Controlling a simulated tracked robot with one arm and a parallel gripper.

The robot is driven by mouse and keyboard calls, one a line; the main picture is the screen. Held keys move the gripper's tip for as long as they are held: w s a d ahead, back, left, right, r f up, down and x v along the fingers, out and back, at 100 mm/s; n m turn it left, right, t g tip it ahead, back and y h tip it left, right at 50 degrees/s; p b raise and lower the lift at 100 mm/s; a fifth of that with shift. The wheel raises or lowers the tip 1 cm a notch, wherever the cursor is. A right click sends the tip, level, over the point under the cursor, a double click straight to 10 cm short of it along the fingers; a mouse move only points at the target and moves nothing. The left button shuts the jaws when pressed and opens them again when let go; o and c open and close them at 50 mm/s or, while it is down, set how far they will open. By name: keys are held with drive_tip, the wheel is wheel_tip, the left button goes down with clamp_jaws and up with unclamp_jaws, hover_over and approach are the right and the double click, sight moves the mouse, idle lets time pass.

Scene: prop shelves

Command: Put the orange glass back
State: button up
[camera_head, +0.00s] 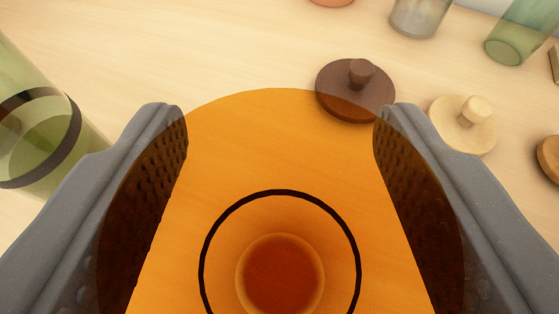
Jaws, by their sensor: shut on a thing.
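The orange glass (280,160) is see-through, with a dark ring around it and a darker red-orange round patch inside the ring. It fills the lower middle of the view, close to the camera. My gripper (281,125) has its two grey fingers on either side of the glass, shut on it. The dark textured inner pads show through the orange. The lower part of the glass is cut off by the picture's bottom edge. I cannot tell whether it touches the surface beneath.
A green glass with a dark band (40,140) stands at left, near the left finger. A dark brown knobbed lid (340,105) and a pale one (480,135) lie at right. A grey glass (420,18) and another green glass (512,42) are behind. Pale wood (200,50) is clear at upper left.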

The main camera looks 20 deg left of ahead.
drive_tip(key=o, duration=1.7)
drive_tip(key=shift+c, duration=0.2)
drive_tip(key=shift+s+r, duration=0.1)
drive_tip(key=shift+r, duration=0.05)
drive_tip(key=v, duration=1.1)
drive_tip(key=shift+s+p, duration=0.3)
drive_tip(key=shift+s, duration=0.1)
drive_tip(key=shift+d+r, duration=0.1)
drive_tip(key=shift+r, duration=0.05)
